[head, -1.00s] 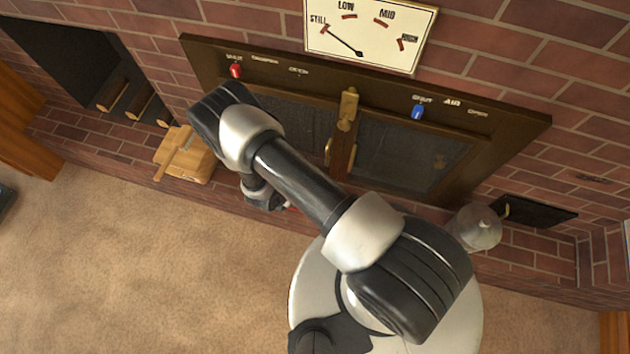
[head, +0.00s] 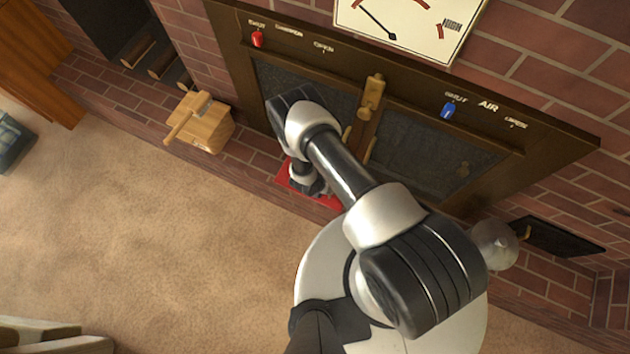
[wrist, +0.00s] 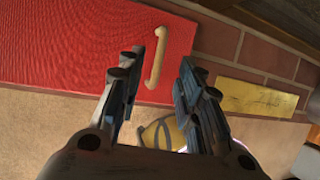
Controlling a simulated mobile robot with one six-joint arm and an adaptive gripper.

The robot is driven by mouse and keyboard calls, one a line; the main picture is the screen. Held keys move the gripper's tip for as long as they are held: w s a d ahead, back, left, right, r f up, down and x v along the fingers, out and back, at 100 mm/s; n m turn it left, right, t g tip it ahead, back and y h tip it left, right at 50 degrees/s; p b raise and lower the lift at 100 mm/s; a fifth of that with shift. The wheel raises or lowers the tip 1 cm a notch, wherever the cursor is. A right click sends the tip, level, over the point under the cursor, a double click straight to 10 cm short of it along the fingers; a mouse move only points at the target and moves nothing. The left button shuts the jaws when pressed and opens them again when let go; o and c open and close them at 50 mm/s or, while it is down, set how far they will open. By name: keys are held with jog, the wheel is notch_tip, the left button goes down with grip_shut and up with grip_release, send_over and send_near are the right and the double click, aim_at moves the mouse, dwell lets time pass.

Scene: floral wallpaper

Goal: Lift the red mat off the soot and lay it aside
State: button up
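The red mat (wrist: 90,45) lies on the brick ledge in the wrist view, with a light curved handle (wrist: 157,57) on it. In the head view the mat (head: 328,199) shows as a red strip below the dark doors, partly hidden by my arm. My gripper (wrist: 155,68) is open in the wrist view, its two fingers apart on either side of the handle's line. I cannot tell whether they reach down around it. In the head view the gripper is mostly hidden by my wrist. No soot shows in these frames.
A brass-coloured plate (wrist: 258,98) is set on the bricks right of the mat. A wooden box with a handle (head: 202,122) stands on the ledge at left, and a glass jar (head: 494,245) at right. Red (head: 257,39) and blue (head: 448,110) knobs sit above the doors.

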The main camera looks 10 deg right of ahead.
jog(key=b+x, duration=0.3)
jog(key=x, duration=0.2)
jog(key=shift+w+f, duration=0.15)
grip_shut()
dwell(0.8)
